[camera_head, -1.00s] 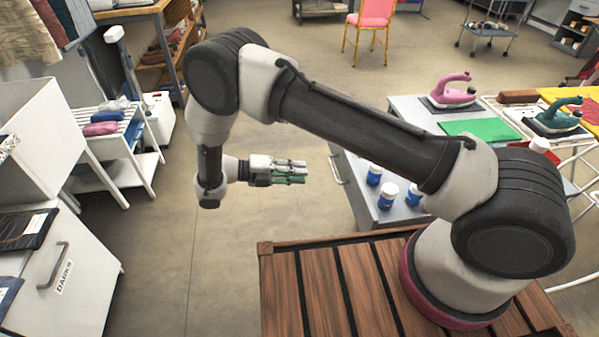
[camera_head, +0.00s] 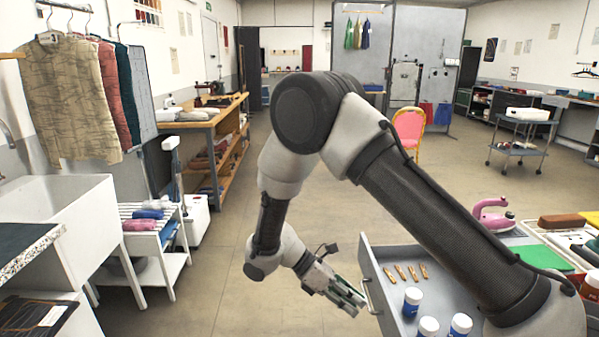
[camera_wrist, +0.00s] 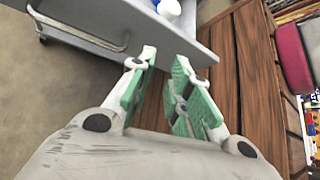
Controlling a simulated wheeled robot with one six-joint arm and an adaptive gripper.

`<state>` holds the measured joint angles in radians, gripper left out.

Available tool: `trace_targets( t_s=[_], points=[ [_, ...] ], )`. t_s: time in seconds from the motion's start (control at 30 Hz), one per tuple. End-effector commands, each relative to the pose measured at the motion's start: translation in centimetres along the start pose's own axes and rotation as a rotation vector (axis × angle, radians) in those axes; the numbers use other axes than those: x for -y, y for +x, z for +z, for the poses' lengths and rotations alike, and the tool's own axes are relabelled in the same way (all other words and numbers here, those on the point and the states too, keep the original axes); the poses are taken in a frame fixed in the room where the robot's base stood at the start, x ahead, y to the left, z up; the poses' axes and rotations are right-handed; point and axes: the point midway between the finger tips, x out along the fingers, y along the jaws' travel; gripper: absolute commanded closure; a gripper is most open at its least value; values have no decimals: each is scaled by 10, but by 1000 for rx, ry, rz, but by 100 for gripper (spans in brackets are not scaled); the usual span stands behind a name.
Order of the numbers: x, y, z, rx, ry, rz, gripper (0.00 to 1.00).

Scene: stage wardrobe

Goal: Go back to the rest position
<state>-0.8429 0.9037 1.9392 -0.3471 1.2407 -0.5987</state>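My gripper (camera_head: 346,294) hangs low in front of the open drawer, left of its metal handle in the head view. In the wrist view my gripper (camera_wrist: 160,88) shows two green-padded fingers standing apart with nothing between them. Beyond the fingertips lie the drawer front with its handle (camera_wrist: 82,28) and brown wooden slats (camera_wrist: 225,75). My arm is bent, with its elbow high in the middle of the head view.
The grey drawer (camera_head: 372,262) holds several wooden pegs (camera_head: 406,272) and blue-and-white bottles (camera_head: 411,301). A pink iron (camera_head: 493,215) stands above it at right. A white sink (camera_head: 60,215) and a slatted rack (camera_head: 150,240) stand left. Open floor (camera_head: 215,270) lies between.

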Motion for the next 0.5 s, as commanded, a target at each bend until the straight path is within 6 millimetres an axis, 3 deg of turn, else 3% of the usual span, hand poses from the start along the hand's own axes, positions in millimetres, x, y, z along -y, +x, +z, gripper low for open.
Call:
trace_targets(
  t_s=[0.03,0.23,0.5],
  points=[
    [8,-7,21,-71,101,-8,81],
    [45,-18,99,-349,518,-77,81],
    [103,-11,193,-697,988,-191,81]
  ],
)
